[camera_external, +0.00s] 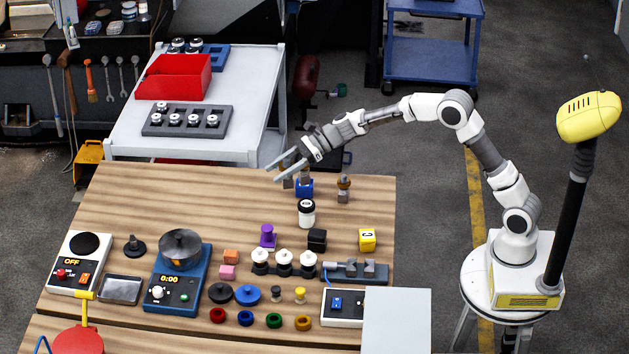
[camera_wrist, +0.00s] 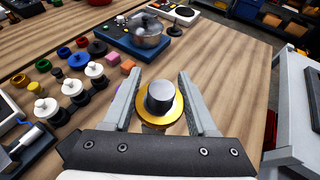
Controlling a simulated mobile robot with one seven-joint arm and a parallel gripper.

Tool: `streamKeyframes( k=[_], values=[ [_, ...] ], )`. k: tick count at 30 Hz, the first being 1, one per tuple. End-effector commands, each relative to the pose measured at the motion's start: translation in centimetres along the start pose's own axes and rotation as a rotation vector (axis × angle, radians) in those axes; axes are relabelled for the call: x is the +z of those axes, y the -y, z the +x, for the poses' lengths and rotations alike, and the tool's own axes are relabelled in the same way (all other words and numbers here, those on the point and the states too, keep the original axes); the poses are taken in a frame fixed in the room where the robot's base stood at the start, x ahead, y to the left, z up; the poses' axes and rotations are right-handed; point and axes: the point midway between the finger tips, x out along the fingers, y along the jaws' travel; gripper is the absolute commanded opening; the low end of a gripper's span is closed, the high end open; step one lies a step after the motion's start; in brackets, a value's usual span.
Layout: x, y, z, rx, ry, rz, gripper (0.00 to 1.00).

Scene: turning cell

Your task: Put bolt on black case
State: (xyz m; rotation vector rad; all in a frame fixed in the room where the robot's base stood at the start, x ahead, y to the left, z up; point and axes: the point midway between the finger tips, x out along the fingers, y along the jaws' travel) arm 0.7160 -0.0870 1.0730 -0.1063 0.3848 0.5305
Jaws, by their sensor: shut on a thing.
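My gripper (camera_external: 277,172) is above the back edge of the wooden table. A similar grey and gold piece (camera_external: 344,189) stands on the table to the right. A dark tray (camera_external: 157,128) with several silver-topped pieces lies on the white side table. A small black block (camera_external: 317,239) stands on the wooden table. I cannot tell which of these is the black case.
The white side table (camera_external: 127,143) also holds a red bin (camera_external: 174,78). A blue block (camera_external: 304,188) and a white jar (camera_external: 307,213) stand near my gripper. Bobbins, rings and devices fill the table's front. The wooden table's back left is clear.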

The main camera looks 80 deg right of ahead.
Motion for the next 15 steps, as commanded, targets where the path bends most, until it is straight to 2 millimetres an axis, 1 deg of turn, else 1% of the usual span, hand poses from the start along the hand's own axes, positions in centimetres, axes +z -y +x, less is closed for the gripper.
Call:
streamKeyframes(
  k=[1,9,12,15],
  values=[
    [0.6,-0.8,-1.6,0.048,0.003,-0.023,0.00],
    [0.3,-6.5,-8.9,0.326,0.003,-0.139,0.00],
    [0.0,-8.0,-11.0,0.396,0.002,-0.169,0.00],
    [-0.2,-9.1,-12.5,0.443,0.003,-0.190,0.00]
  ],
)
